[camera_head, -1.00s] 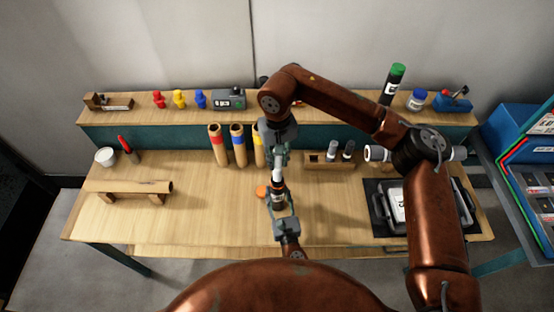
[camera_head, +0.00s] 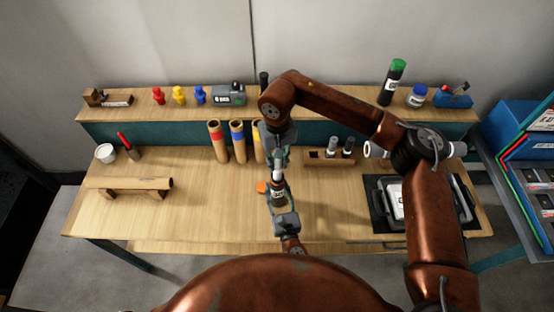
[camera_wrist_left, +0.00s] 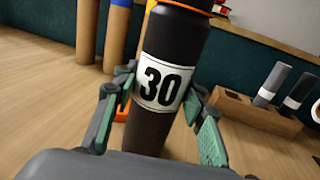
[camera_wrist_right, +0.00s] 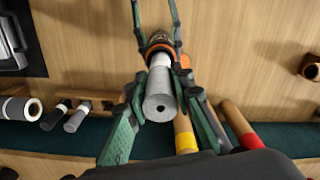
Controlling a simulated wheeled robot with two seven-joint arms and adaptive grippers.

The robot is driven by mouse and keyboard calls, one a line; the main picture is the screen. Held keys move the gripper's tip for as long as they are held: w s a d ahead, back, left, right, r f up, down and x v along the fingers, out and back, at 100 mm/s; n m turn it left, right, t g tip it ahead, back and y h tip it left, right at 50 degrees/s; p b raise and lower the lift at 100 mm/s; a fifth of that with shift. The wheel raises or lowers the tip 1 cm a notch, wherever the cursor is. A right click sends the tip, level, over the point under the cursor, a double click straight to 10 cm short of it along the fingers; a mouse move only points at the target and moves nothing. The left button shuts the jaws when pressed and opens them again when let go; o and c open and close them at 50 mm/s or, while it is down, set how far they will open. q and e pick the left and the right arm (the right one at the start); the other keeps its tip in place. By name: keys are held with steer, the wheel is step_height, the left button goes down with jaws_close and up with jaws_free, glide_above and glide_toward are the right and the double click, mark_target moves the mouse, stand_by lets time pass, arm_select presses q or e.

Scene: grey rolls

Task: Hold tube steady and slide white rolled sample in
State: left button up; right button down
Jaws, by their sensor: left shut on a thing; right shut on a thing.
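My left gripper (camera_wrist_left: 163,108) is shut around a black tube (camera_wrist_left: 178,50) with a white "30" label and an orange rim; the tube stands upright and also shows in the head view (camera_head: 278,195). My right gripper (camera_wrist_right: 158,112) is shut on the white rolled sample (camera_wrist_right: 160,85), directly above the tube's mouth. In the head view, a short white stretch of the roll (camera_head: 277,175) shows between the right gripper and the tube. In the right wrist view the roll's far end meets the orange rim; how deep it sits inside is hidden.
An orange cap (camera_head: 262,187) lies on the table left of the tube. Cardboard tubes with coloured bands (camera_head: 216,150) stand behind left. A wooden rack (camera_head: 330,160) with small rolls is behind right. A black tray (camera_head: 375,215) lies at right.

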mark_target(278, 169)
steer(key=shift+f, duration=1.85)
steer(key=c, duration=1.6)
jaws_free()
step_height(278, 169, up, 12)
